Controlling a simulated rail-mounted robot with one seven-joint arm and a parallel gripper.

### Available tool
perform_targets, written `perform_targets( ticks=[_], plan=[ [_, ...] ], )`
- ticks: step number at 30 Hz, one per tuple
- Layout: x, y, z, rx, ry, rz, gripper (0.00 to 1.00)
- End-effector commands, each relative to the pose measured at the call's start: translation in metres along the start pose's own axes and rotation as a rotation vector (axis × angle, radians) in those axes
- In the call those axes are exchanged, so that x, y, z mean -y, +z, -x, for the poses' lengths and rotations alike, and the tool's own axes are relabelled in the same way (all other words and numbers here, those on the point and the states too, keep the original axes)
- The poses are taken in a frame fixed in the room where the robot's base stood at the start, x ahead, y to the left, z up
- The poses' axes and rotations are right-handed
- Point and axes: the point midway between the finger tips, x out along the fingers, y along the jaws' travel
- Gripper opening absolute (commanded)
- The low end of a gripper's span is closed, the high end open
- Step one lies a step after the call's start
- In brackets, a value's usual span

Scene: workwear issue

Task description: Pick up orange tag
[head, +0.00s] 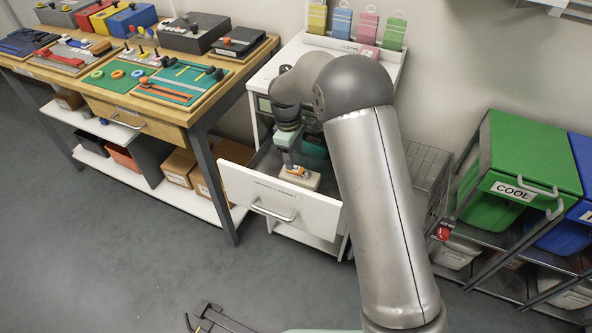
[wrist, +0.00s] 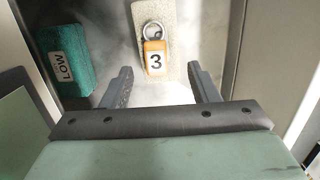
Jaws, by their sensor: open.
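In the head view the orange tag (head: 297,171) shows small on the block, in the pulled-out white drawer (head: 265,195). My gripper (wrist: 160,80) is open and empty in the wrist view, its fingers on either side of the tag's near end and apart from it.
A teal block (wrist: 66,60) labelled LOW lies at the left in the drawer. The drawer walls stand close on both sides. A wooden workbench (head: 190,112) stands at the left, and a green COOL bin (head: 530,150) on a rack at the right.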

Motion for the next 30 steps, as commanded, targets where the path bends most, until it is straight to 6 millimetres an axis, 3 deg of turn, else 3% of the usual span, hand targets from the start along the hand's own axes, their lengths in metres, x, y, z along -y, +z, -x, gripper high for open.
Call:
perform_targets(
  ticks=[4, 12, 21, 22, 27, 30],
  plan=[
    [-0.001, 0.002, -0.010, 0.002, -0.001, -0.001, 0.55],
    [-0.006, 0.005, -0.048, 0.000, -0.001, -0.002, 0.55],
    [-0.006, 0.005, -0.054, -0.002, 0.000, -0.002, 0.55],
    [-0.006, 0.005, -0.054, -0.002, 0.000, -0.002, 0.52],
    [-0.006, 0.005, -0.054, -0.002, 0.000, -0.002, 0.07],
    [-0.006, 0.005, -0.054, -0.002, 0.000, -0.002, 0.07]
  ],
)
